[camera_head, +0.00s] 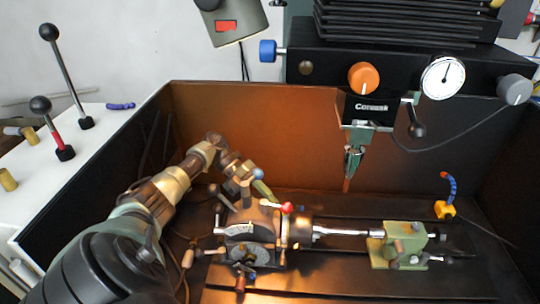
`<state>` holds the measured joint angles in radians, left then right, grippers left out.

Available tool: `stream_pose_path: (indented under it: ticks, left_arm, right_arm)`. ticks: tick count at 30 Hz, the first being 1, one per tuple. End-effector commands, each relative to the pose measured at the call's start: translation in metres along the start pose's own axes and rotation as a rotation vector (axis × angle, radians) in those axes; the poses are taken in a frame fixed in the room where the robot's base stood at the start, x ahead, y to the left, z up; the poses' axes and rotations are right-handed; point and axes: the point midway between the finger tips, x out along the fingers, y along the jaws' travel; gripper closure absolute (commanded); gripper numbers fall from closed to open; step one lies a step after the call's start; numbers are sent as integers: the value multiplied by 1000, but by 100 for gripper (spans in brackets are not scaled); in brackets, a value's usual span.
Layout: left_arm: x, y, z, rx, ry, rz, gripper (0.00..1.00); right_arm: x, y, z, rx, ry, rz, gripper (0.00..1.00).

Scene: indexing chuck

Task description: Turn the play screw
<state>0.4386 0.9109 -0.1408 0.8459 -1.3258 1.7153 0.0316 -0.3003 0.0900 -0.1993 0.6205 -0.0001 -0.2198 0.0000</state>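The indexing chuck (252,226) sits on the slotted machine bed, with several levers and a red ball knob (287,208). A shiny shaft (345,232) runs right from it to the green tailstock (397,246). I cannot single out the play screw among the chuck's small parts; it may be hidden. My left arm reaches in from the left. My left gripper (246,178) is just above and behind the chuck's upper left side, close to its levers. Its fingers are too small and overlapped to tell whether they are open or whether they touch anything. My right gripper is not in view.
The machine head with an orange knob (364,77) and a dial gauge (443,77) overhangs the bed; its tool (353,160) points down right of the chuck. Brown walls enclose the bed. A blue hose nozzle (449,187) stands at the right. Black-knobbed levers (67,75) stand at left.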

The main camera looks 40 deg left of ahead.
Motion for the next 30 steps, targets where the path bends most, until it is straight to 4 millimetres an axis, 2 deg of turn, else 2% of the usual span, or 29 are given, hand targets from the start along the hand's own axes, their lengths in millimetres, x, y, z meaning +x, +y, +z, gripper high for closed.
stream_pose_path:
  ticks: [1, 6, 14, 16, 19, 30]
  left_arm:
    - [6, -3, -1, 0, 2, -3, 58]
    - [19, -1, 0, 1, -1, -2, 58]
    - [21, 0, 1, 1, -3, -1, 58]
    - [21, 0, 1, 1, -3, -1, 72]
    - [21, 0, 1, 1, -3, -1, 100]
    - [20, -2, 1, -11, -4, 32, 100]
  right_arm:
    - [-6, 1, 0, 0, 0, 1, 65]
    - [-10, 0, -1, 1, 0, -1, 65]
    - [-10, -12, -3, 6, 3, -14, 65]
    - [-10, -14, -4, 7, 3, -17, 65]
    - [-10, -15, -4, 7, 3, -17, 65]
    - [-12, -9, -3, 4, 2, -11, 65]
